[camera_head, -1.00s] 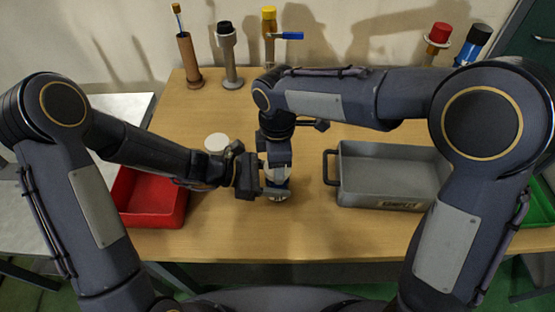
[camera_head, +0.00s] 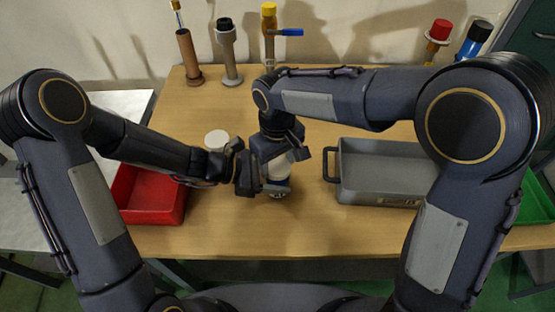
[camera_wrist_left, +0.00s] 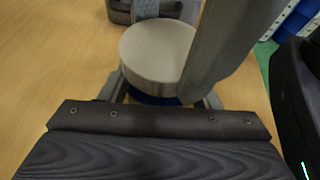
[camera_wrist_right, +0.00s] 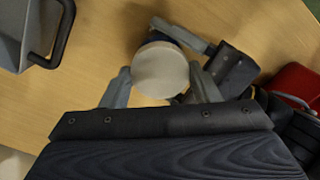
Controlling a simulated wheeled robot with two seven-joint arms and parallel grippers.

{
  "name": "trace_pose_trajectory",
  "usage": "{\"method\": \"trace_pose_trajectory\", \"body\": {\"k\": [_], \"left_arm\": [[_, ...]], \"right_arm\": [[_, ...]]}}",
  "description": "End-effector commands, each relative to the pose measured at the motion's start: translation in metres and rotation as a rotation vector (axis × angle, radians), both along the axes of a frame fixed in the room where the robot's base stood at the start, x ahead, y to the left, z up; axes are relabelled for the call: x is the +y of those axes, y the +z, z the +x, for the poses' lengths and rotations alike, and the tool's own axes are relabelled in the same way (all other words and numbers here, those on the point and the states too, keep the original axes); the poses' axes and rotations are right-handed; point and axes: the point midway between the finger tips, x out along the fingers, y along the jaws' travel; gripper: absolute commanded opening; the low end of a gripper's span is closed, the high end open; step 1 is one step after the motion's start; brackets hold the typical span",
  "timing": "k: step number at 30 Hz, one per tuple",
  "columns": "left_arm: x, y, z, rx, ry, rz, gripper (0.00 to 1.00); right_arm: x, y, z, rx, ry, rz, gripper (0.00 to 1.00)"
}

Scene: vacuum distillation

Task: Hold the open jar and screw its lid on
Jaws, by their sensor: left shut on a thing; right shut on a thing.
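The jar (camera_head: 278,190) is upright near the table's front, mostly hidden behind my grippers; a blue part of it (camera_wrist_left: 150,99) shows under the lid in the left wrist view. The pale round lid (camera_wrist_right: 160,70) sits on top of the jar; it also shows in the left wrist view (camera_wrist_left: 157,52). I cannot tell how tightly it is seated. My left gripper (camera_head: 262,187) is shut on the jar from the left side, below the lid. My right gripper (camera_head: 283,160) points down from above and is shut on the lid, its fingers on opposite sides.
A white round object (camera_head: 216,140) stands behind my left forearm. A red tray (camera_head: 150,208) is at left, a grey handled tray (camera_head: 385,195) at right, a green bin (camera_head: 535,200) at far right. Several upright holders and tools (camera_head: 228,50) line the back edge. The front-right table is clear.

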Motion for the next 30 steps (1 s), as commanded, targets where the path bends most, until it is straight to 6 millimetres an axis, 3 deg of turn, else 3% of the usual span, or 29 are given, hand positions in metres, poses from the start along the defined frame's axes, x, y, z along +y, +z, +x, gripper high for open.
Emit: {"method": "trace_pose_trajectory", "body": {"k": [3,11,12,17,30], "left_arm": [[0.0003,-0.0003,0.0001,0.001,0.001,0.001,0.00],[0.0004,-0.0004,0.0001,0.001,0.001,0.002,0.00],[0.0003,-0.0004,0.0001,0.001,0.001,0.002,0.00],[0.0002,-0.0005,0.0000,0.001,0.000,0.002,0.00],[-0.0009,-0.0003,0.0002,0.001,0.000,0.001,0.00]], "right_arm": [[0.0004,0.0006,0.0001,-0.002,-0.076,0.001,0.34],[0.0005,0.0007,0.0002,-0.001,-0.084,0.002,0.34],[0.0004,0.0007,0.0002,-0.001,-0.084,0.002,0.58],[0.0009,0.0006,-0.0001,-0.001,-0.082,0.002,0.77],[0.0042,0.0002,-0.0024,0.003,-0.075,0.006,0.77]]}}
